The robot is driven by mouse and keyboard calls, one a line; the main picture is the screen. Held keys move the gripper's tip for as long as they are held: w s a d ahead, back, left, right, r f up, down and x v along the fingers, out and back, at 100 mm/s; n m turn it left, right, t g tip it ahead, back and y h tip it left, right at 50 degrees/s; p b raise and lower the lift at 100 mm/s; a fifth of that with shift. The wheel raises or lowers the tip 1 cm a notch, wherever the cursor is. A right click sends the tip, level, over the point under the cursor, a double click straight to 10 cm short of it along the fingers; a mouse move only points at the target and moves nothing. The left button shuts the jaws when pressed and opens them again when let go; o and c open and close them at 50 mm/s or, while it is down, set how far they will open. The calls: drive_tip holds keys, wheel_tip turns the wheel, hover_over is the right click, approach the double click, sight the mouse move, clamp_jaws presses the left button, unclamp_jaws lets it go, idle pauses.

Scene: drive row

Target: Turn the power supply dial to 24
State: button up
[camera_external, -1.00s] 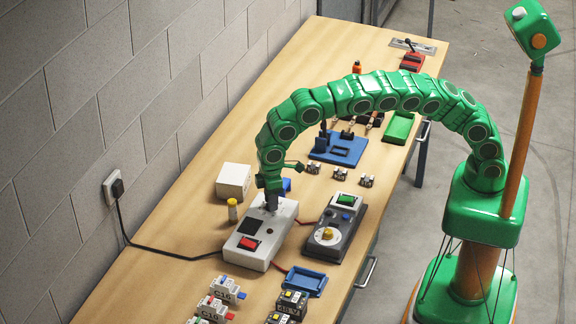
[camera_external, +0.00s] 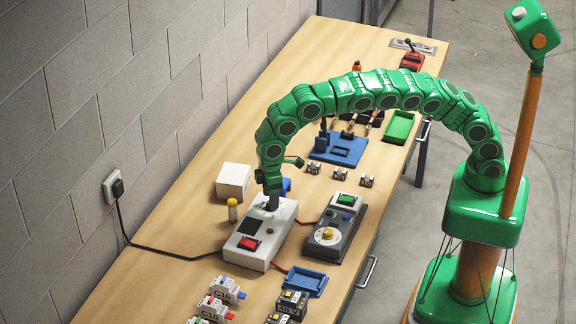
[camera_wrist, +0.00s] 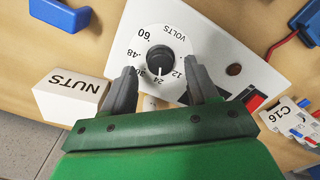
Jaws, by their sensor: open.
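The white power supply (camera_external: 247,257) stands on the bench with a red switch and a dark square on top. In the wrist view its panel (camera_wrist: 207,28) carries a round black dial (camera_wrist: 160,58). The scale around it reads VOLTS, with 12, 24, 48 and 60 legible. 24 lies on the side toward my gripper. My gripper (camera_wrist: 162,72) is open, with one finger on each side of the dial's near edge and gaps showing. In the external view my gripper (camera_external: 272,203) is low over the power supply's far end and hides the dial.
A white NUTS box (camera_wrist: 72,98) is close to my left finger. A yellow-capped bottle (camera_external: 232,210) stands beside the supply. A grey unit with a yellow knob (camera_external: 327,235) is at the right, joined by red leads. Breakers (camera_external: 228,290) lie in front.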

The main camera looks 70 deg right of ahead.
wheel_tip(320, 180, up, 6)
drive_tip(key=shift+r, duration=0.1)
idle(0.5)
